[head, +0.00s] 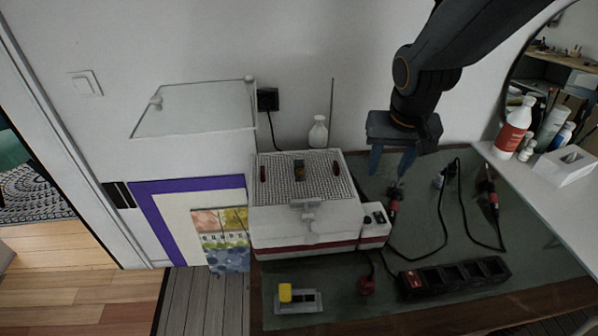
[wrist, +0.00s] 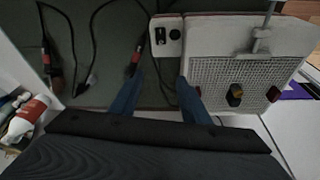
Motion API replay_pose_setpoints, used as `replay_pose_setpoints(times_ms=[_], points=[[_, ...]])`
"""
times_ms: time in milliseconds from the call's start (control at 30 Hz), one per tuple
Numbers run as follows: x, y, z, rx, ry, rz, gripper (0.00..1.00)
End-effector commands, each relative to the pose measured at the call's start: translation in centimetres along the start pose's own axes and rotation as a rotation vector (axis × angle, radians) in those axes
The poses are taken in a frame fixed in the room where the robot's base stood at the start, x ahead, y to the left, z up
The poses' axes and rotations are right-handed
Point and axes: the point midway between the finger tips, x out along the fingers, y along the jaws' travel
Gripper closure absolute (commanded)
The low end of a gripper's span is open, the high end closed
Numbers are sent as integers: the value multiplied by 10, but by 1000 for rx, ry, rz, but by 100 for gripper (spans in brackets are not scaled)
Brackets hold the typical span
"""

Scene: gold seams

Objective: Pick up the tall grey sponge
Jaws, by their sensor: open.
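A small upright dark grey block with an amber patch (head: 299,170) stands on the mesh top of the white box, between two small dark red pieces. It also shows in the wrist view (wrist: 235,95), right of my fingers. It is the nearest match to the tall grey sponge, but I cannot tell its material. My gripper (head: 389,172) is open and empty, fingers pointing down, to the right of the box in the head view. In the wrist view my gripper (wrist: 158,80) has its fingers apart, with nothing between them.
The white box (head: 305,226) has a clamp-like fitting at its front. Red-handled tools (head: 393,205) with black cables lie on the green mat. A black power strip (head: 453,277) lies in front. A white bottle (head: 318,132) stands behind the box. A clear panel (head: 195,110) is up left.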

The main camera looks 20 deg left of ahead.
Motion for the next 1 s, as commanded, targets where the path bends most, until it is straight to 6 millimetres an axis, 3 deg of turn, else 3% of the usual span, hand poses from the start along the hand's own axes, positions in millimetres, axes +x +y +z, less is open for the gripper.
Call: replay_pose_setpoints(times_ms=[33,100,200,333,500,1000], points=[[5,-38,-15,-47,20,-15,58],[7,-80,-31,-87,47,-32,58],[9,-131,-44,-133,77,-54,58],[9,-176,-52,-170,103,-75,58],[12,-196,-55,-185,114,-84,58],[56,-198,-61,-181,112,-83,58]])
